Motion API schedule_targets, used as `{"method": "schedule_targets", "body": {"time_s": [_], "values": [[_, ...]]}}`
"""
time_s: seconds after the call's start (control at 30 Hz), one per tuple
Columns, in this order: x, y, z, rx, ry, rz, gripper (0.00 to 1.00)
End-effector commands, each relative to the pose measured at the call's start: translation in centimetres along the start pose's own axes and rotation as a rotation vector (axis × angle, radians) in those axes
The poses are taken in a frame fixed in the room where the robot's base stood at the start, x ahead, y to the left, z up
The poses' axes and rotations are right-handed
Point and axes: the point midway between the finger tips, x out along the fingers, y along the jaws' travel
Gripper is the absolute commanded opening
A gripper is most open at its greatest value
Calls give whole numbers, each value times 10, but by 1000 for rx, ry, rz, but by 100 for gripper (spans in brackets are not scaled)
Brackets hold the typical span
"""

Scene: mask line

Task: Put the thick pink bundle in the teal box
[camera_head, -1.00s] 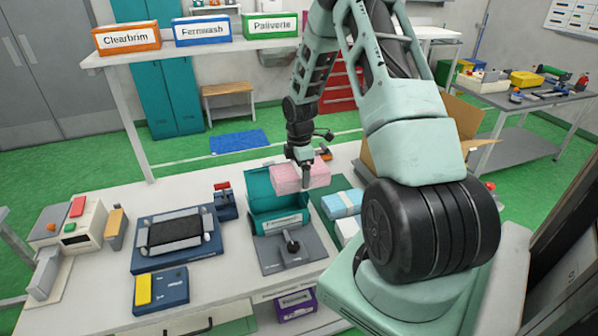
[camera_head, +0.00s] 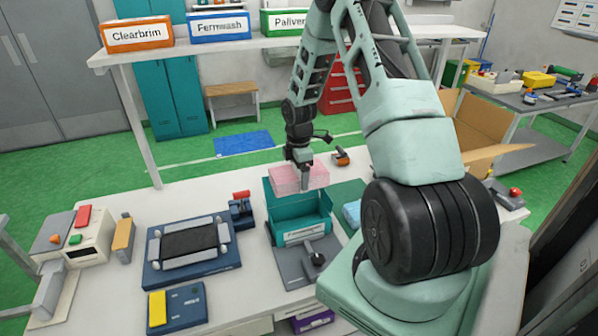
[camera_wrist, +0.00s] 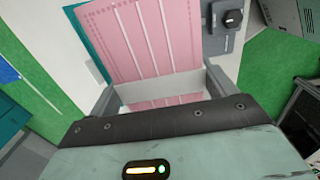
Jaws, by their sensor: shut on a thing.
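The thick pink bundle (camera_head: 287,180) is held by my gripper (camera_head: 305,182) above the teal box. It also fills the upper middle of the wrist view (camera_wrist: 140,45), with the gripper fingers on both sides of it. My gripper is shut on the bundle. The teal box (camera_head: 290,233) stands open on a grey fixture on the table, its lid raised at the back.
A blue fixture with a dark pad (camera_head: 192,242) stands left of the box. A light blue bundle (camera_head: 352,213) lies on a green mat to the right, partly hidden by my arm. A shelf (camera_head: 250,44) with labelled boxes stands behind. An open cardboard box (camera_head: 470,125) is at right.

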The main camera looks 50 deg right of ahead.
Motion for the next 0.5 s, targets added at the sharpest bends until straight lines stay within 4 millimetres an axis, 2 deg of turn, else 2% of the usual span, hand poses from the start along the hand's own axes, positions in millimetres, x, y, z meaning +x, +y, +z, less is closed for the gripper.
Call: {"method": "schedule_targets", "body": {"time_s": [0.03, 0.5], "values": [[9, 0, 0, 0, 0, 0, 59], [54, 0, 0, 0, 0, 0, 59]]}}
